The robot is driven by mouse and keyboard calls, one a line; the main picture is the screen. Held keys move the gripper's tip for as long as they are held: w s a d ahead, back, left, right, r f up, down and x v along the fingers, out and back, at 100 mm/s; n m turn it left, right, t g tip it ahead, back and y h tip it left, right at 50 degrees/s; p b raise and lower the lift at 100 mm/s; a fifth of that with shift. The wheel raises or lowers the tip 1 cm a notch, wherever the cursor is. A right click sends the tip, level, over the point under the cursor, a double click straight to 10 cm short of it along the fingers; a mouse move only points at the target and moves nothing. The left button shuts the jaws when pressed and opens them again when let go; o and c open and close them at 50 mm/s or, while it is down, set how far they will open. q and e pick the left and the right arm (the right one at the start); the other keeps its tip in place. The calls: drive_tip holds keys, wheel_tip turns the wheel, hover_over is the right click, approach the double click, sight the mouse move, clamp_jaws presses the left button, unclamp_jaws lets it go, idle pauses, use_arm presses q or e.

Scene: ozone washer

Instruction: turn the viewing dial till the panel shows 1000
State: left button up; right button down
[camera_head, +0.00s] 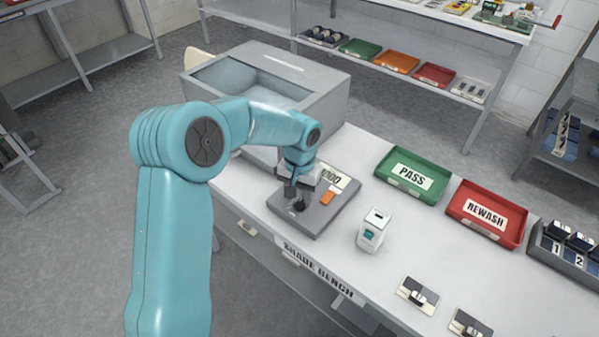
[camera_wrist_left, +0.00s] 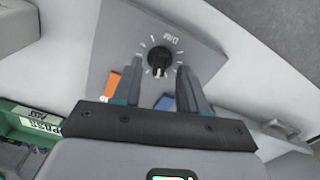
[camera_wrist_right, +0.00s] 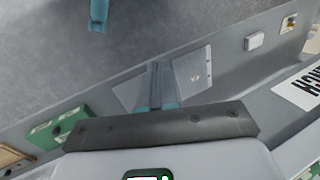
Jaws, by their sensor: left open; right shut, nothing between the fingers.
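The black viewing dial (camera_wrist_left: 159,60) sits on a grey plate with white tick marks around it. It also shows as a dark knob (camera_head: 299,205) on the sloped grey unit (camera_head: 318,220) in the head view. The panel (camera_head: 337,178) on that unit shows digits ending in 000; my gripper hides its left part, so I cannot read the first digit. My left gripper (camera_wrist_left: 157,75) is open, one finger on each side of the dial; I cannot tell whether they touch it. My right gripper (camera_wrist_right: 157,85) is shut and empty, away from the dial.
An orange tab (camera_head: 331,195) is on the unit's right side. A small white box (camera_head: 374,230) stands right of it. Green PASS (camera_head: 390,165) and red REWASH (camera_head: 461,196) trays lie farther right. A large grey washer box (camera_head: 325,88) stands behind.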

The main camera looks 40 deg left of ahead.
sight(299, 202)
use_arm(q)
wheel_tip(299, 202, up, 15)
drive_tip(key=shift+f, duration=0.15)
drive_tip(key=shift+s, duration=0.1)
idle(0.5)
